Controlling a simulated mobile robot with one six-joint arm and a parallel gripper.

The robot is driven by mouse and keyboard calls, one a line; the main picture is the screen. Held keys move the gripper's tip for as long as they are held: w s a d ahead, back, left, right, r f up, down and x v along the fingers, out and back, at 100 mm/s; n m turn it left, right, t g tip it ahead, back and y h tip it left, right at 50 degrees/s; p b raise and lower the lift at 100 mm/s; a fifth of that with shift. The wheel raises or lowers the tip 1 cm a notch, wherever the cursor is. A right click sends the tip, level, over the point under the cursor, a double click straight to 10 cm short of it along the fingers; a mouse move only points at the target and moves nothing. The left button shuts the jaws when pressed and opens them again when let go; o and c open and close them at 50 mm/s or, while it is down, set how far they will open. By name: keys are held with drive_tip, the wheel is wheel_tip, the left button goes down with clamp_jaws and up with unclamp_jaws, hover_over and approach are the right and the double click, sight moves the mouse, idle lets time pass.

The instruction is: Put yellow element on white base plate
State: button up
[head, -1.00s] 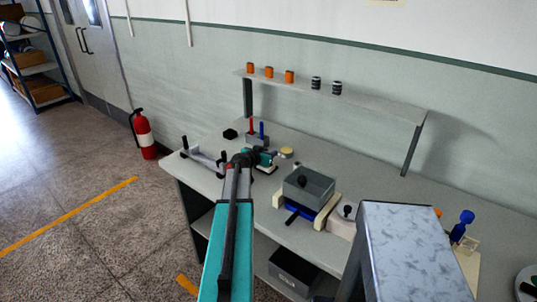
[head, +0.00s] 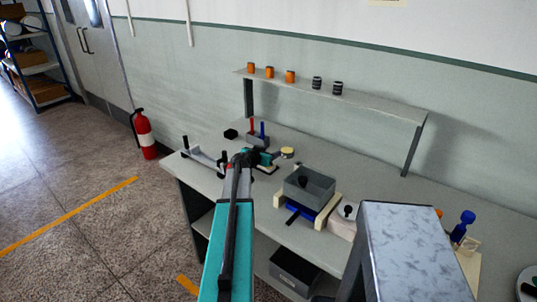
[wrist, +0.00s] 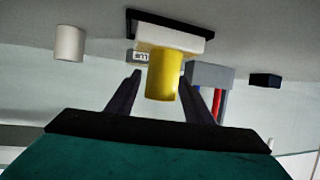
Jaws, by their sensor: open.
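The yellow element (wrist: 160,84) is a cylinder against the white base plate (wrist: 192,40) in the wrist view, where the table appears at the top. The plate has a black edge or backing. My gripper (wrist: 160,76) is open, its two dark fingers on either side of the yellow element, with a gap visible at each side. In the head view my gripper (head: 266,158) is over the table's left part, and my own arm and gripper largely hide the yellow element and plate there.
A grey block with red and blue pegs (head: 257,140) stands close behind my gripper. A pale round piece (head: 287,152) is to the right, a black block (head: 230,133) to the left. A grey box (head: 309,184) stands further right. A shelf (head: 330,92) runs behind.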

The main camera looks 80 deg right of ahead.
drive_tip(key=b+v, duration=0.3)
drive_tip(key=v, duration=0.8)
drive_tip(key=shift+a, duration=0.4)
drive_tip(key=shift+r, duration=0.15)
idle(0.4)
